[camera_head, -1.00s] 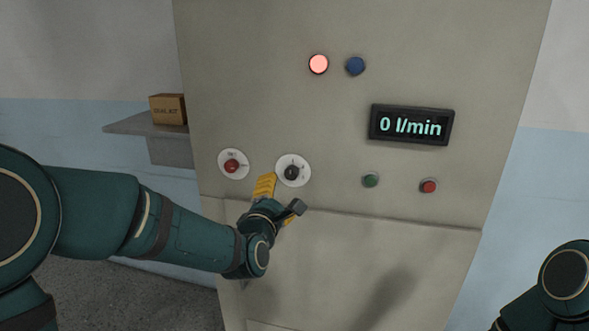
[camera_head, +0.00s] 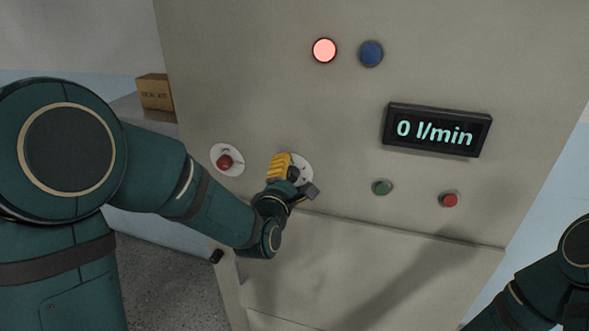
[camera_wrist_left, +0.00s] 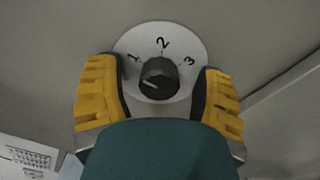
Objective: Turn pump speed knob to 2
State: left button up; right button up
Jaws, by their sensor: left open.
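The black pump speed knob (camera_wrist_left: 159,78) sits on a round white dial plate marked 1, 2 and 3 (camera_wrist_left: 185,42) in the left wrist view. A small pale mark shows on the knob's lower left, away from the 2 at the top. In the head view the dial plate (camera_head: 306,172) is partly covered by my left gripper (camera_head: 289,168), and the knob is hidden there. My left gripper is open, with one yellow finger on each side of the knob and visible gaps between (camera_wrist_left: 160,92). My right gripper is out of view; only part of that arm shows at lower right.
A red knob on a white plate (camera_head: 225,161) is left of the dial. A lit red lamp (camera_head: 324,50), a blue button (camera_head: 371,53), a display reading 0 l/min (camera_head: 437,130), a green button (camera_head: 382,187) and a red button (camera_head: 450,199) are on the panel.

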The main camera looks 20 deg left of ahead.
pick_arm(q)
jog(key=shift+s, duration=0.1)
jog(key=shift+c, duration=0.5)
grip_shut()
jog(key=shift+m+b, duration=0.6)
jog(key=shift+b, duration=0.25)
jog(key=m+b, duration=0.3)
jog(key=shift+f+b, duration=0.15)
jog(key=shift+b, duration=0.15)
jog(key=m+b, duration=0.2)
jog(key=m, duration=0.1)
jog(key=shift+m+b, duration=1.1)
jog(key=shift+m, duration=1.1)
